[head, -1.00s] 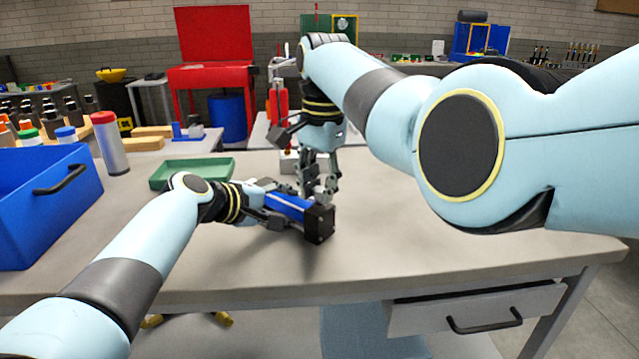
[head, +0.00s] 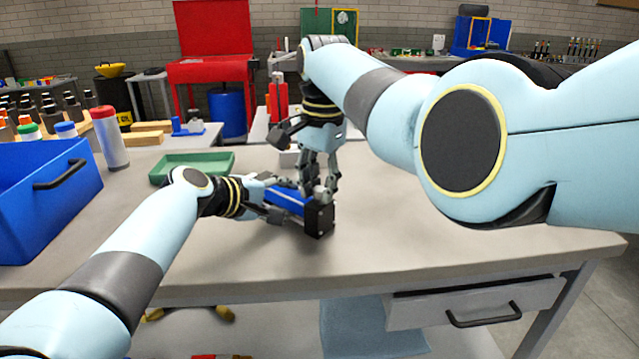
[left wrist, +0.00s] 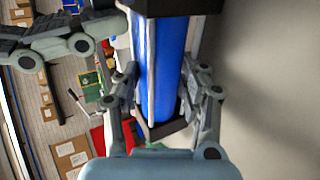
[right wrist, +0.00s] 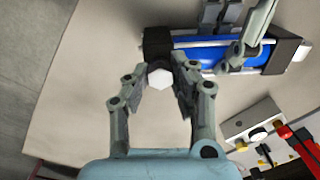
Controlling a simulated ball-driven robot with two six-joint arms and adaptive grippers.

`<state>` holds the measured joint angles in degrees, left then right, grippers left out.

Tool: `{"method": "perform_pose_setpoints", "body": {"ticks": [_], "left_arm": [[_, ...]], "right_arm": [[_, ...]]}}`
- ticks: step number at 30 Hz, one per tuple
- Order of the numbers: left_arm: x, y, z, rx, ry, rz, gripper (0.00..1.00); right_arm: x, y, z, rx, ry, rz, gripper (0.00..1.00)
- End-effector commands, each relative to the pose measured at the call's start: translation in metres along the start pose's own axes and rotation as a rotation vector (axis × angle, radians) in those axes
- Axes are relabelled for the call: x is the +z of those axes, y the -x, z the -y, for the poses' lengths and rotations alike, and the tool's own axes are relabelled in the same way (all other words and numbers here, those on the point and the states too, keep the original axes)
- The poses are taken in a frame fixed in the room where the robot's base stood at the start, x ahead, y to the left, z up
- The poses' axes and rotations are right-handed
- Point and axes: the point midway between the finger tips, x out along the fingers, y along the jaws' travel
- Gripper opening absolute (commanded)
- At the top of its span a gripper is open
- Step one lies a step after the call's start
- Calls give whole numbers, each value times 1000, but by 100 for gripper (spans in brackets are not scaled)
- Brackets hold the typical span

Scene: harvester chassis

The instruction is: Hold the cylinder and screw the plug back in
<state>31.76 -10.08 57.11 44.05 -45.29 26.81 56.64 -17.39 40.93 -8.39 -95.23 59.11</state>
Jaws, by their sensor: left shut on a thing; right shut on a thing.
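The cylinder has a blue body (head: 289,199) and black end caps; its near cap (head: 320,219) faces right in the head view. It lies tilted a little above or on the table; I cannot tell which. My left gripper (left wrist: 160,90) is shut around the blue body, one finger on each side. The pale hexagonal plug (right wrist: 159,79) is at the black cap in the right wrist view. My right gripper (right wrist: 160,88) points down from above and is shut on the plug. The plug's thread and how deep it sits are hidden.
A green tray (head: 192,177) lies behind my left arm. A blue bin (head: 45,205) and a red-capped bottle (head: 112,145) stand at the left. A pale block with knobs (right wrist: 252,138) is near the cylinder. The table's right side is clear.

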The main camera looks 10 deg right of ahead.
Motion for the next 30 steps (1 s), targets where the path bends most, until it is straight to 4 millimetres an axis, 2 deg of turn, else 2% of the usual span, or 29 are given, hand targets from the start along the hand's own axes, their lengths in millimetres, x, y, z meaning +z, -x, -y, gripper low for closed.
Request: {"method": "perform_pose_setpoints", "body": {"ticks": [2,5,15,19,24,30], "left_arm": [[0,0,2,-3,0,0,0],[0,0,2,-3,0,0,0],[0,0,2,-3,0,1,0],[0,0,2,-4,0,1,0],[0,0,2,-4,0,1,0],[0,0,2,-4,0,2,0]], "right_arm": [[0,0,0,0,-72,-4,0],[0,0,1,0,-271,-14,0],[-1,0,3,-2,-1173,-56,0],[-1,0,3,-2,-1460,-70,0],[-2,0,4,-5,-1659,-78,0],[-2,0,4,-7,-1688,-79,0]]}}
